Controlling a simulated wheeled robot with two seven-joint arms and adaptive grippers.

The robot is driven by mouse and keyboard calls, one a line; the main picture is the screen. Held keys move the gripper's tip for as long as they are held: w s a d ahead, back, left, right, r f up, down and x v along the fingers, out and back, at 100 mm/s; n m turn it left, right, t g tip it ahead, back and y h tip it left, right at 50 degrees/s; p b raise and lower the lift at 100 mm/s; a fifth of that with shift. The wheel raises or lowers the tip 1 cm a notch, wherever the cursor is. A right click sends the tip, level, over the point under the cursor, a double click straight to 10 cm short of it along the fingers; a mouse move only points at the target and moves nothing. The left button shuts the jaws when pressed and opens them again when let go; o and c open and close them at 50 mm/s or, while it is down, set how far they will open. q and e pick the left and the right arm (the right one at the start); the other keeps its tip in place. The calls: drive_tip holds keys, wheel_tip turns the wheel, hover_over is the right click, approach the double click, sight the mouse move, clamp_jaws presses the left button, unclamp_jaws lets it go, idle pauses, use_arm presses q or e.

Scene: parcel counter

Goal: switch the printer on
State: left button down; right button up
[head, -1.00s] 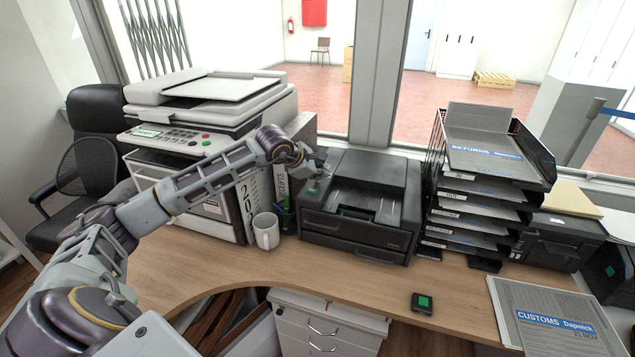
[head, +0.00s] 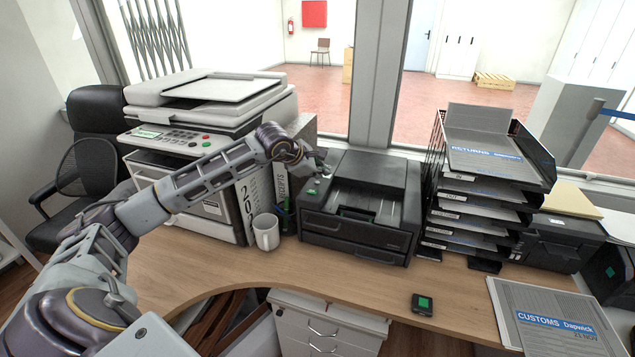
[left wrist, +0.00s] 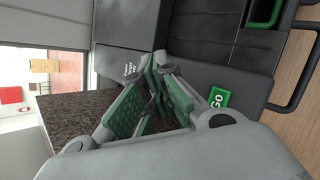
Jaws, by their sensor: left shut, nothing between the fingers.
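My right gripper is out of view.
A large grey-white copier (head: 210,105) stands left of the printer. A white mug (head: 266,232) and pen cup (head: 287,217) are close by its front left. A stacked paper tray (head: 432,185) stands right.

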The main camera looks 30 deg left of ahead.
use_arm(q)
drive_tip(key=shift+r, duration=0.1)
idle(0.3)
drive_tip(key=shift+r+p, duration=1.4)
drive_tip(key=shift+r, duration=1.55)
